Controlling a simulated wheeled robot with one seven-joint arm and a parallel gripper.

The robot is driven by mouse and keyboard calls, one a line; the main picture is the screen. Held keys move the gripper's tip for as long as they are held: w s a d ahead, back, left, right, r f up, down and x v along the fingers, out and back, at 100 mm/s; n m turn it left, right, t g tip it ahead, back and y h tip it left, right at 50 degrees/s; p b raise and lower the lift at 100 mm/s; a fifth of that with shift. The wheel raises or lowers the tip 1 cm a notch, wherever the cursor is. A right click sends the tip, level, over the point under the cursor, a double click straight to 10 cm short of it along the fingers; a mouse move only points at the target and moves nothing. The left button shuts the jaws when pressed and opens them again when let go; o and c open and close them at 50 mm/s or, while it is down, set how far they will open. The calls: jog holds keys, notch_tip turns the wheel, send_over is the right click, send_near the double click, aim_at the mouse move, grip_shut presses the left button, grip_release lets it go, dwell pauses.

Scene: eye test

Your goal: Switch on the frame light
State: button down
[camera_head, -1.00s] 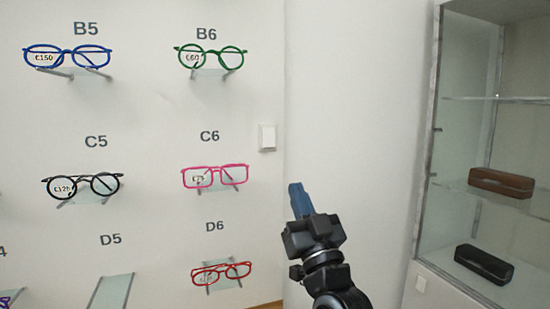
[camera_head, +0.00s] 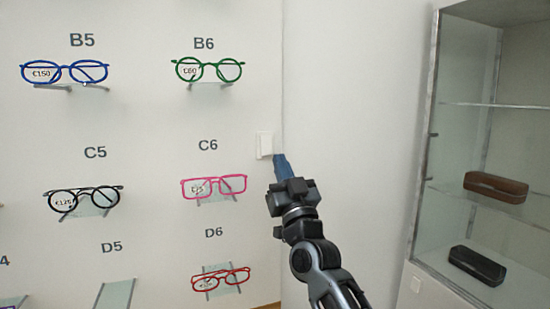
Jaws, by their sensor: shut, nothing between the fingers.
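A white wall switch (camera_head: 264,145) is on the wall to the right of the C6 label, near the wall's corner. My gripper (camera_head: 279,158) is shut and empty, with its blue fingertips at the lower right edge of the switch in the picture. I cannot tell whether the tips touch it. No lit lamp that I can tell as the frame light shows.
Glasses frames sit on small glass shelves on the left wall, among them the green pair (camera_head: 208,71), the pink pair (camera_head: 214,187) and the red pair (camera_head: 221,279). A glass cabinet (camera_head: 425,170) at the right holds a brown case (camera_head: 496,187) and a black case (camera_head: 477,265).

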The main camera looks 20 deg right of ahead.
aim_at(270, 152)
jog(key=shift+w+f, duration=0.15)
jog(key=shift+w, duration=0.85)
jog(key=shift+w+f, duration=0.15)
jog(key=shift+w, duration=0.8)
jog(key=shift+f, duration=0.1)
